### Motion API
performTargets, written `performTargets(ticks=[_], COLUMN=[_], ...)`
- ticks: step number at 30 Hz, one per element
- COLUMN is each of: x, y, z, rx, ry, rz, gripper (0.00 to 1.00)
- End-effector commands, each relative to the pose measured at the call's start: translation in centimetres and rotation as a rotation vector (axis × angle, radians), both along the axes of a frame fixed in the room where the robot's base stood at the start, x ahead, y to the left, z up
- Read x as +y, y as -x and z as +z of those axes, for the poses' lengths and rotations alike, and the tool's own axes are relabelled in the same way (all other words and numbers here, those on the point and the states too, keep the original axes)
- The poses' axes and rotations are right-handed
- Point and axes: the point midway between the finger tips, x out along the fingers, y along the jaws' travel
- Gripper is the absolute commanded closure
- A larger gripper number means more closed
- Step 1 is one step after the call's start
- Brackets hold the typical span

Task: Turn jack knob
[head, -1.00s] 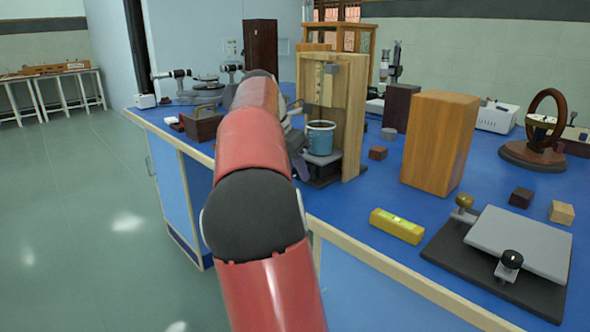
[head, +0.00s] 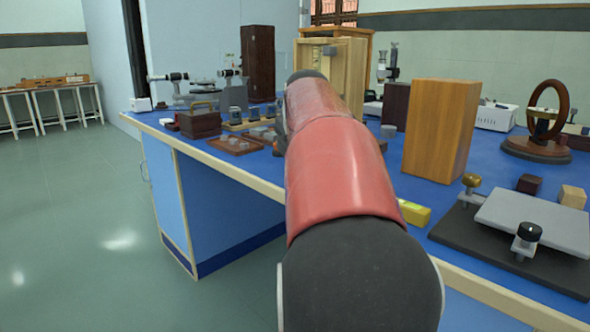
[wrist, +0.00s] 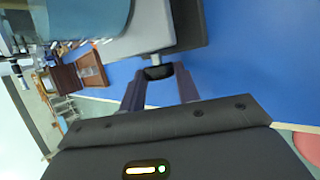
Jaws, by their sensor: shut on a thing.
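In the wrist view, my gripper (wrist: 159,80) has its two dark fingers on either side of a small black jack knob (wrist: 157,71) and is shut on it. The knob sits on a short shaft at the edge of the jack, whose grey plate (wrist: 150,37) shows above it. A blue beaker (wrist: 90,14) stands over the plate at the top left. In the head view, my red and black arm hides the gripper, knob, jack and beaker.
A tall wooden block (head: 440,128) stands right of my arm. A yellow level (head: 413,213) is partly hidden by the arm. A tilting grey plate with knobs (head: 535,222) lies at the front right. Trays of small pieces (head: 235,145) lie left of the arm.

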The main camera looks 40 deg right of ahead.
Motion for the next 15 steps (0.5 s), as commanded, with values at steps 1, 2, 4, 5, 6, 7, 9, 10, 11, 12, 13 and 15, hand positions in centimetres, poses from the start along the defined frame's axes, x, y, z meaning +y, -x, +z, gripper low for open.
performTargets(ticks=[1,2,4,5,6,7,9,10,11,12,13,15], x=[0.02,0.02,0.01,0.01,0.02,0.02,0.0,0.0,-0.01,-0.01,-0.01,-0.01], y=[0.06,0.06,0.09,0.1,0.1,0.1,0.1,0.09,0.1,0.09,0.08,0.08], z=[-0.45,-0.43,-0.37,-0.35,-0.34,-0.31,-0.28,-0.26,-0.25,-0.23,-0.21,-0.2], rx=[-0.019,-0.028,-0.05,-0.056,-0.064,-0.068,-0.077,-0.079,-0.081,-0.082,-0.083,-0.083], ry=[-0.003,-0.004,-0.005,-0.005,-0.007,-0.007,-0.008,-0.008,-0.008,-0.007,-0.007,-0.007], rz=[0.0,0.0,0.001,0.0,0.001,0.0,0.001,0.001,0.001,0.001,0.001,0.001], gripper=[0.91,0.91,0.91,0.91,0.91,0.91,0.91,0.91,0.91,0.91,0.91,0.91])
